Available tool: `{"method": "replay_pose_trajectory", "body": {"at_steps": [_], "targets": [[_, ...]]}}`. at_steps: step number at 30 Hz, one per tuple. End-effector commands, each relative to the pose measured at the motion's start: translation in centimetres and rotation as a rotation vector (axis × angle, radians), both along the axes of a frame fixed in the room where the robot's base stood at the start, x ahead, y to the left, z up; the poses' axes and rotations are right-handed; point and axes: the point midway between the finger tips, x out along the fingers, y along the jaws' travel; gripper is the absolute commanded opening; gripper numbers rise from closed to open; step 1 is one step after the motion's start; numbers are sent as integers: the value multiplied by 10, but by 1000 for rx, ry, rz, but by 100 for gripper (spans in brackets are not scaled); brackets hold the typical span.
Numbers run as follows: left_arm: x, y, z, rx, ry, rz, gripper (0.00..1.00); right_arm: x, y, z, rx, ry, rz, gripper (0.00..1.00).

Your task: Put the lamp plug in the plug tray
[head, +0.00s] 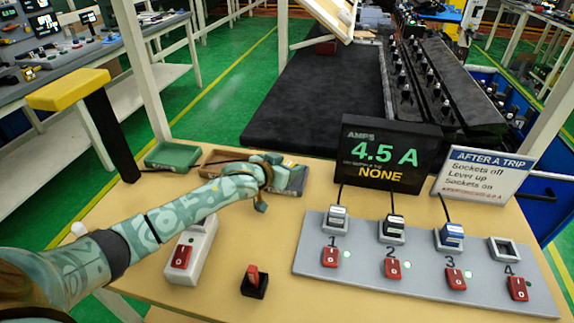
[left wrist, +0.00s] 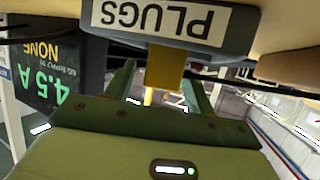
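My left gripper (head: 275,180) is over the grey plug tray (head: 297,181) at the back of the bench in the head view. In the left wrist view the plug tray (left wrist: 240,25) shows upside down with its PLUGS label. My left gripper's two green fingers (left wrist: 158,88) are apart there. A mustard-yellow block (left wrist: 166,67), by its colour perhaps the lamp plug, shows at the tray rim between the fingertips, with a gap on its left side. I cannot tell whether it touches the right finger or rests on the tray. My right gripper is not in view.
A yellow lamp (head: 68,90) on a black post stands at the left. Green (head: 172,155) and brown trays (head: 215,165) sit beside the plug tray. The socket panel (head: 420,265) holds three plugs; socket 4 is empty. A white switched block (head: 190,248) and a red switch (head: 254,281) stand in front.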

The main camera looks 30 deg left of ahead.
Motion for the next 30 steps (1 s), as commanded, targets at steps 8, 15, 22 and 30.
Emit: {"method": "replay_pose_trajectory", "body": {"at_steps": [8,15,22,30], "targets": [[-7,2,6,1,1,1,54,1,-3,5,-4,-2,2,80],[-54,8,29,2,0,-1,54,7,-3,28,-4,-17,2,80],[-96,14,45,0,0,0,54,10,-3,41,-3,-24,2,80],[-110,16,49,0,0,1,54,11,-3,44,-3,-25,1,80]]}}
